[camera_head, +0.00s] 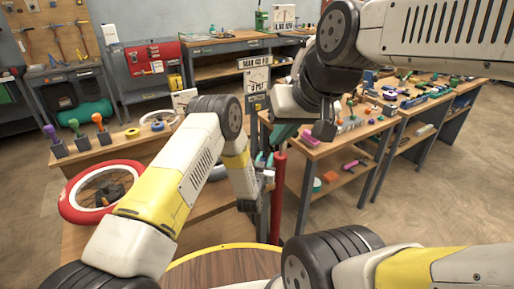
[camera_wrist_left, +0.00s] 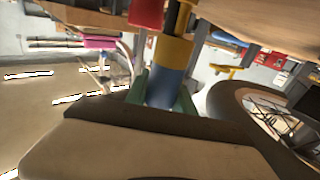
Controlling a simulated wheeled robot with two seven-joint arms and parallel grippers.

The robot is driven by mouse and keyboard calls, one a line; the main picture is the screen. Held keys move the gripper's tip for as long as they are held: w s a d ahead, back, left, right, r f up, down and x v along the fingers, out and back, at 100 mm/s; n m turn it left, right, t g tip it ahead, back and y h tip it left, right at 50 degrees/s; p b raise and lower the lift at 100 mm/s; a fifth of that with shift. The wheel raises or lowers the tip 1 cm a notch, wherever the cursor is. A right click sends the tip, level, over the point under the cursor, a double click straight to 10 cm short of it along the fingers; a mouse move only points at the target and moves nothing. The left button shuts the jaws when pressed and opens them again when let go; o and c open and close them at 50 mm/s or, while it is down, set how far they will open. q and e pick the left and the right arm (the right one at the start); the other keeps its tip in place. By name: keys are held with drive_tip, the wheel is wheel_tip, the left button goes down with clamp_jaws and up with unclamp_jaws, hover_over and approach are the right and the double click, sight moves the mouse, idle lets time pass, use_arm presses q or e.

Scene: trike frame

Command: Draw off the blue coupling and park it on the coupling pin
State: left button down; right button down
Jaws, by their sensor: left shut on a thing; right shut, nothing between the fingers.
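The blue coupling (camera_wrist_left: 166,84) is in the left wrist view, between the green fingers of my left gripper (camera_wrist_left: 163,98), which is shut on it. A yellow collar (camera_wrist_left: 174,50) sits directly against the coupling, with a dark rod beyond it. In the head view my left gripper (camera_head: 264,160) is at the centre, beside a red post (camera_head: 278,198); the coupling is hard to make out there. My right gripper (camera_head: 323,130) is shut and empty, above the near edge of the right bench. I cannot tell which part is the coupling pin.
A red-tyred wheel (camera_head: 72,204) lies on the left bench near several holders with coloured handles (camera_head: 78,133). The right bench (camera_head: 330,148) carries many small parts. A round wooden table (camera_head: 225,265) with a yellow rim is in front. A sign (camera_head: 256,80) stands behind my left gripper.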

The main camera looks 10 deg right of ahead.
use_arm(q)
drive_tip(key=shift+f, duration=1.15)
drive_tip(key=c, duration=1)
unclamp_jaws()
drive_tip(key=shift+s, duration=0.1)
drive_tip(key=v, duration=0.7)
drive_tip(key=shift+s+a, duration=0.2)
drive_tip(key=shift+s, duration=0.05)
drive_tip(key=shift+s+f, duration=0.1)
